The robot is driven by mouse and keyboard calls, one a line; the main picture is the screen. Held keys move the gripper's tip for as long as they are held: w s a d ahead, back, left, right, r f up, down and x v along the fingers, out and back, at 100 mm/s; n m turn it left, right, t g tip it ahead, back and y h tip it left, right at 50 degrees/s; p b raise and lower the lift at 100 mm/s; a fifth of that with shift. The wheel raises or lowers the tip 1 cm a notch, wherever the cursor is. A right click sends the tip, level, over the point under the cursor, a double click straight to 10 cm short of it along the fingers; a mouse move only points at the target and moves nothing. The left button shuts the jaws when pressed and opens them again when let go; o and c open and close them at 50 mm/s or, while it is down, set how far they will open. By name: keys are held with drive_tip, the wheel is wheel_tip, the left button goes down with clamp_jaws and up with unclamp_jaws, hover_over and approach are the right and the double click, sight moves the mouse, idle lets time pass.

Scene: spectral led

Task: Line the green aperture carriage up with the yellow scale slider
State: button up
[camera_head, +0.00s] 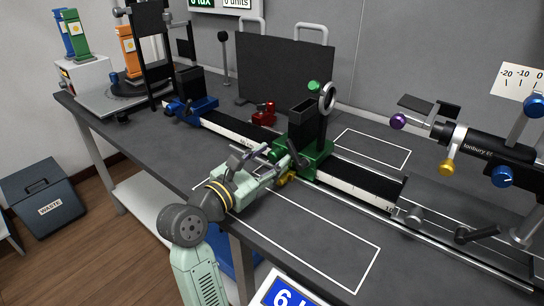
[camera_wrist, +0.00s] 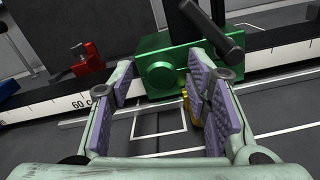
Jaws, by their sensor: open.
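The green aperture carriage (camera_head: 318,158) sits on the black rail with its white scale, carrying a dark upright and a ring at its top. It also shows in the wrist view (camera_wrist: 160,72), just beyond my fingers. The yellow scale slider (camera_head: 286,178) is low at the front of the rail, by the carriage's left part. In the wrist view only a bit of yellow (camera_wrist: 187,106) shows behind my right finger. My gripper (camera_head: 280,167) is open in front of the carriage. In the wrist view its purple-padded fingers (camera_wrist: 165,100) stand apart with nothing clearly held between them.
A blue carriage (camera_head: 190,107) stands farther left on the rail. A red block (camera_head: 263,112) is behind the rail, before a dark panel (camera_head: 287,68). A telescope (camera_head: 480,143) with coloured knobs stands to the right. White outlined table areas are bare.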

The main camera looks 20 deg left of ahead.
drive_tip(key=v, duration=1)
drive_tip(key=shift+s+a, duration=0.1)
drive_tip(key=shift+s, duration=0.3)
